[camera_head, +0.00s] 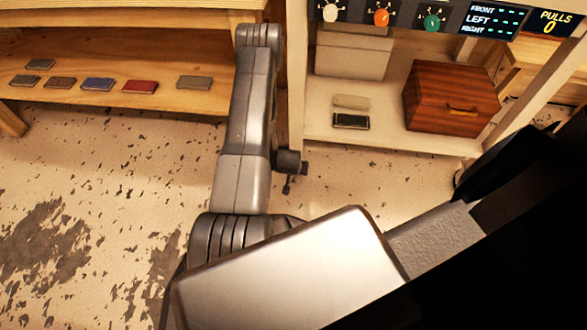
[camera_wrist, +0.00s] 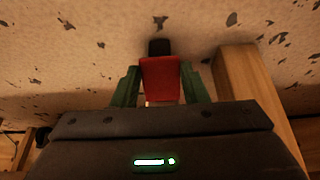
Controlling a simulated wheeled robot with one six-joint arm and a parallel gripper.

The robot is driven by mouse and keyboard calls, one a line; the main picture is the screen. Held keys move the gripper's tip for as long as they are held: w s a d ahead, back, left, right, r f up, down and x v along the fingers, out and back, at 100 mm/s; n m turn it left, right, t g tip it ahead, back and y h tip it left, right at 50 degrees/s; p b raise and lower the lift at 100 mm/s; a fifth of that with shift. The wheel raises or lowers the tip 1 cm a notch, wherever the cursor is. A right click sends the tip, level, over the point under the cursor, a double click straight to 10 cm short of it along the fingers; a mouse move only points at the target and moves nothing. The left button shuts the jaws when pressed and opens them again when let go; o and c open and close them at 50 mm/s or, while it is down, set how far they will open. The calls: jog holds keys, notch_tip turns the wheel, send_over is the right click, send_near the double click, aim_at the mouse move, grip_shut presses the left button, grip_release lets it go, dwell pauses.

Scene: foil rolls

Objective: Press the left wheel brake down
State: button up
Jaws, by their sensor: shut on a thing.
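The left wheel brake (camera_wrist: 160,84) shows in the wrist view as a red block with a black part (camera_wrist: 159,47) just beyond it. My gripper (camera_wrist: 160,68) has its green fingers on either side of the red block and is shut on it. Whether the brake is up or down cannot be told. In the head view my arm reaches to the front left corner of the cart (camera_head: 390,144). A small dark shape (camera_head: 288,184) shows low beside that corner. My fingers cannot be made out there.
A wooden post (camera_wrist: 250,85) stands close to the right of my gripper in the wrist view. The cart carries a brown wooden box (camera_head: 450,97), pale boxes (camera_head: 352,52) and a knob panel (camera_head: 432,22). A wooden shelf (camera_head: 205,72) with several flat blocks stands left. Floor is clear in front.

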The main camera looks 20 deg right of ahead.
jog(key=shift+f, duration=0.1)
dwell(0.3)
jog(key=o, duration=1)
jog(key=p+v, duration=0.2)
jog(key=v, duration=0.5)
jog(key=p+v, duration=0.3)
jog(key=v, duration=0.4)
jog(key=shift+s+a+f, duration=0.1)
jog(key=shift+s+f, duration=0.1)
